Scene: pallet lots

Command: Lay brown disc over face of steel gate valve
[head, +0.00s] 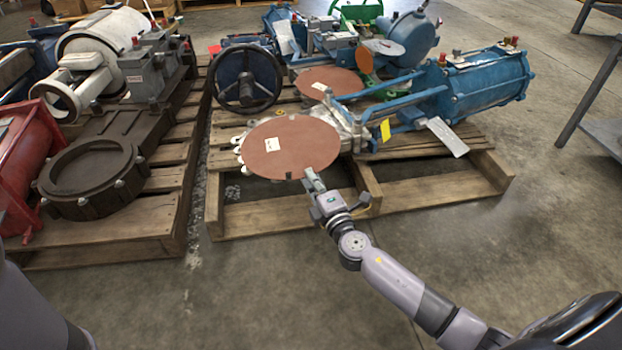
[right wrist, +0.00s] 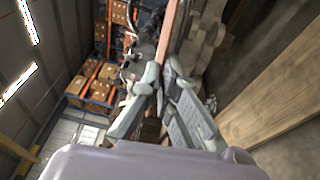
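The brown disc (head: 310,138) is a thin round sheet with a small white label, lying roughly flat over the face of the steel gate valve (head: 350,128). The valve's lugs show past the disc's left edge and its body shows to the right; the face itself is hidden. I cannot tell whether disc and valve touch. My right gripper (head: 312,178) is shut on the disc's near edge. In the right wrist view the disc (right wrist: 169,28) is a thin edge-on strip between the fingers (right wrist: 163,75). My left gripper is out of view.
The valve and its blue actuator (head: 485,85) lie on a wooden pallet (head: 270,215). Another brown disc (head: 327,82) lies behind, near a dark handwheel (head: 246,79). A left pallet (head: 130,250) holds a dark flanged valve (head: 90,180). The front floor is clear.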

